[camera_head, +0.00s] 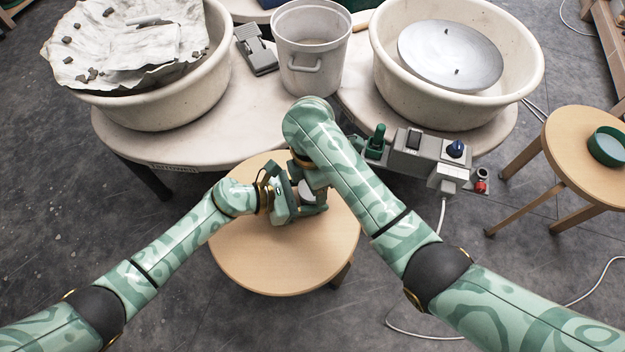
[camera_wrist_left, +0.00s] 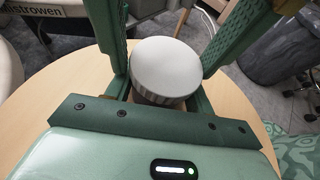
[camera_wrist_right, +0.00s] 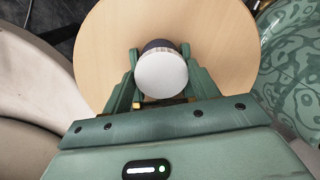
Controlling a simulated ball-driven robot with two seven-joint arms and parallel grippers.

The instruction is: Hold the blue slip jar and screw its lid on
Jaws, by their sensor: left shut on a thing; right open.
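The blue slip jar (camera_wrist_right: 157,44) stands on the round wooden stool; only a dark blue strip of it shows past the lid in the right wrist view. The pale grey lid (camera_wrist_left: 165,68) with a ribbed edge is over the jar's top; it also shows in the right wrist view (camera_wrist_right: 162,74). I cannot tell whether its thread is engaged. My left gripper (camera_head: 290,203) comes in from the side and is shut on the jar below the lid. My right gripper (camera_wrist_right: 164,84) is above, open, with its fingers apart on either side of the lid.
The stool top (camera_head: 270,270) is otherwise clear. Behind it are two wheel basins (camera_head: 150,115), (camera_head: 400,90), a grey bucket (camera_head: 308,60), a foot pedal (camera_head: 256,50) and a switch box (camera_head: 415,150). Another stool (camera_head: 570,145) with a green dish (camera_head: 607,147) stands right.

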